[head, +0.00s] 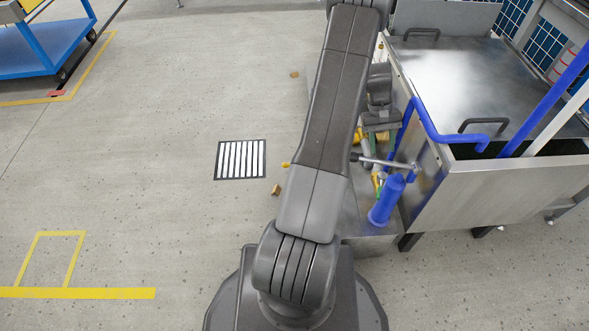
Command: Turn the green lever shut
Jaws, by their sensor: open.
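My arm reaches away across the middle of the head view and folds back down at its right side. My gripper (381,124) is small and dark there, pointing down over the pump parts beside the steel tank; its jaws are open. A small green and yellow patch (381,179) shows below it, between a metal rod and a blue cylinder. I cannot tell whether this patch is the green lever or how it is turned. My arm hides much of this area, and I see no clear contact between the gripper and any part.
The steel tank (452,75) with blue pipes (440,128) stands close at the right. A blue upright cylinder (386,203) and a metal rod (387,163) are beside it. A floor drain (240,159) and open floor lie left; a blue cart (40,45) stands far left.

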